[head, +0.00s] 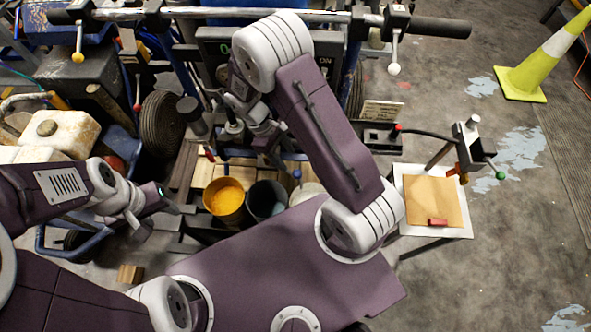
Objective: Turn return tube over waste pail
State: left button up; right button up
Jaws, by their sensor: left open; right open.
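A pail of yellow paint (224,203) stands at the centre, beside a dark grey pail (266,200). A pale pail (306,192) is partly hidden behind my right arm. None carries a readable label, so I cannot tell which is the waste pail. My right gripper (270,150) is open, pointing down above and behind the pails, among dark fittings at the front of the machine. The return tube cannot be told apart there; my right wrist covers part of that area. My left gripper (158,207) is open and empty, left of the yellow pail and apart from it.
The line striper's handlebar (230,15) spans the top, with a wheel (160,123) at left. A white jug (60,132) stands far left. A side table with brown card (433,200) and red block (438,222) is right. A cone (543,62) stands on open floor.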

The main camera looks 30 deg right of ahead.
aim_at(297, 172)
jog(key=b+x, duration=0.1)
jog(key=x, duration=0.8)
grip_shut()
dwell(1.3)
